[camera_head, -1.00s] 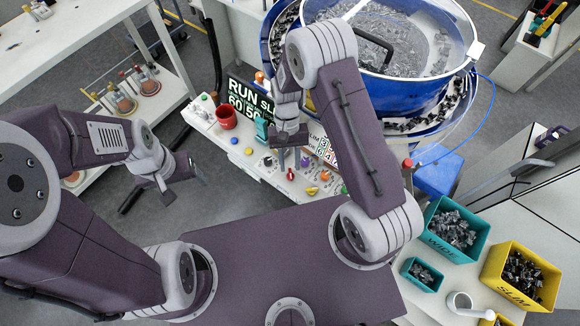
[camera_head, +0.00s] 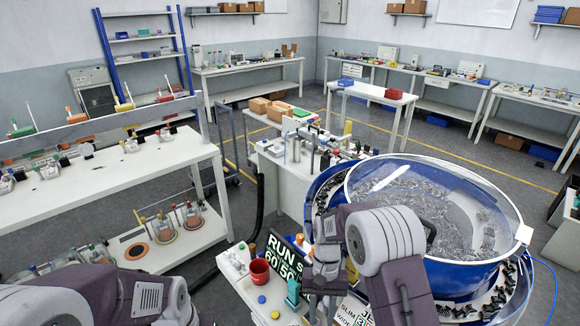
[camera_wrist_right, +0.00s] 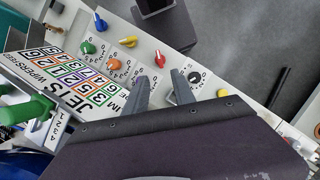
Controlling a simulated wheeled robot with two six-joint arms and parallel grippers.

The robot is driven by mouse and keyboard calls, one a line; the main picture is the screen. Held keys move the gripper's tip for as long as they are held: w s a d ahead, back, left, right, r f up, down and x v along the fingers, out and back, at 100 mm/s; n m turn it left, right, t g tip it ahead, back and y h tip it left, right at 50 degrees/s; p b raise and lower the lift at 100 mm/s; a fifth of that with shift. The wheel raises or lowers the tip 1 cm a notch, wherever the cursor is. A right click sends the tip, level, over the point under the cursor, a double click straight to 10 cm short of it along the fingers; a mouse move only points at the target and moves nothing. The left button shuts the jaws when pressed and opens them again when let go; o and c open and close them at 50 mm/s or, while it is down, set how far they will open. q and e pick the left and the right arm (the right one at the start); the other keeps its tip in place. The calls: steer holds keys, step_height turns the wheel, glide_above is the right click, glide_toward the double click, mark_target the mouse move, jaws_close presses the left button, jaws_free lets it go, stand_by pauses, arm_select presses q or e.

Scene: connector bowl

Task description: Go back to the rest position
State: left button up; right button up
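My right arm (camera_head: 385,245) comes up from the bottom, bent in front of the blue bowl feeder (camera_head: 450,276). My right gripper hangs over the control panel (camera_head: 238,262); its fingertips are hard to make out in the head view. In the right wrist view its two fingers (camera_wrist_right: 161,86) stand apart with nothing between them, over the panel with its coloured knobs. I cannot tell how high above the knobs they are. My left arm (camera_head: 150,298) shows at the bottom left; its gripper is out of view.
A white bench (camera_head: 120,175) is at the left. A cluttered white table (camera_head: 285,175) stands behind the feeder. Grey floor is open between the benches. A green handle (camera_wrist_right: 27,110) shows in the wrist view.

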steer(key=s+d+r+t, duration=0.3)
steer(key=s+d+r, duration=0.15)
steer(key=r, duration=0.25)
steer(key=s+f, duration=0.1)
steer(key=s+d+n+t, duration=0.1)
steer(key=s, duration=0.1)
steer(key=s+d+f+t+b, duration=0.1)
steer(key=shift+s+d+f+n+h, duration=0.15)
steer(key=shift+f+n+h, duration=0.15)
steer(key=shift+f, duration=0.05)
stand_by(0.3)
